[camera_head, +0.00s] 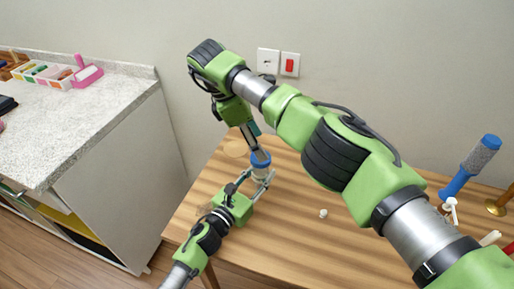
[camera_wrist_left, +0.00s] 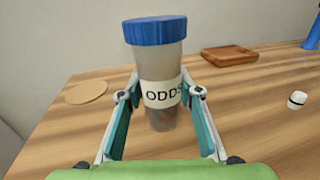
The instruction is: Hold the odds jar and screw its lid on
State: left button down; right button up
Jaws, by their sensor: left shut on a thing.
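My right gripper (camera_head: 258,152) points down over the lid in the head view. It does not show in the left wrist view, so contact is unclear.
A round tan disc (camera_wrist_left: 86,93) lies left of the jar. A brown tray (camera_wrist_left: 229,56) lies behind it. A small white piece (camera_head: 323,213) lies on the wooden table (camera_head: 300,250). A speckled counter (camera_head: 70,125) stands left.

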jog(key=shift+c, duration=0.4)
